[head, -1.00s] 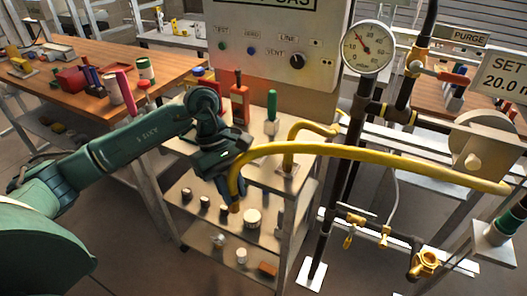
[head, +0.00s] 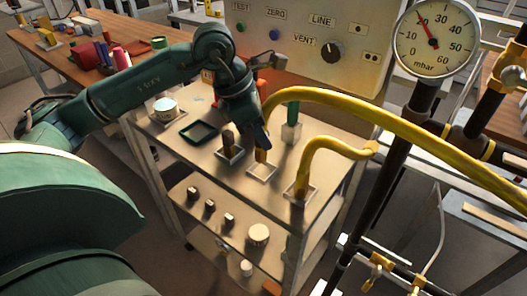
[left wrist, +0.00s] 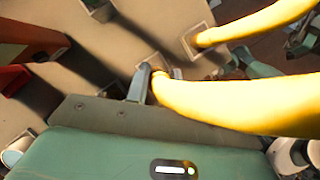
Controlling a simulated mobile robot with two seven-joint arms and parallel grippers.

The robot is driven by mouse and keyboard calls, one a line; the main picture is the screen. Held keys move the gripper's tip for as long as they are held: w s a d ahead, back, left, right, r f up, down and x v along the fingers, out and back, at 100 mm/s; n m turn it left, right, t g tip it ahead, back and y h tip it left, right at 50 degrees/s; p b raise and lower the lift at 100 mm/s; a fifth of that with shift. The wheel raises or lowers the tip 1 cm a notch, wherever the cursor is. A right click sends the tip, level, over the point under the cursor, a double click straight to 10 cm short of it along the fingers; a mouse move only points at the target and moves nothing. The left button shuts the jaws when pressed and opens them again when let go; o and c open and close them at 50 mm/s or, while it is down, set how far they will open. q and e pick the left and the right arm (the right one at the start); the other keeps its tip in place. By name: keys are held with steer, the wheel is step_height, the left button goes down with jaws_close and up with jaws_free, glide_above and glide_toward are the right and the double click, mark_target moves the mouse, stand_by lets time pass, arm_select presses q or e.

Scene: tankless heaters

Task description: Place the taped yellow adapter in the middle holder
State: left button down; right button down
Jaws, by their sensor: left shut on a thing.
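The taped yellow adapter (head: 261,156) is the lower end of a thick yellow hose. My left gripper (head: 257,138) is shut on it and holds it pointing down at the middle holder (head: 263,174), a pale square plate on the cart top. I cannot tell whether the tip is inside the holder or just above it. In the left wrist view the hose (left wrist: 225,105) runs right from the fingers (left wrist: 148,85), which partly hide the end. My right gripper is not in view.
A second yellow hose (head: 318,155) stands in the right holder (head: 301,194). A brown piece (head: 229,141) stands in the left holder, and a green-handled piece (head: 292,115) behind. A dark square tray (head: 199,133) and white cup (head: 166,108) are at left. The pressure gauge (head: 437,38) and pipes rise at right.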

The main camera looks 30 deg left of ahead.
arm_select(q)
steer(key=shift+w+f, duration=0.1)
steer(key=shift+f, duration=2.1)
steer(key=c, duration=1.2)
jaws_free()
steer(key=shift+f, duration=0.1)
steer(key=v, duration=1.2)
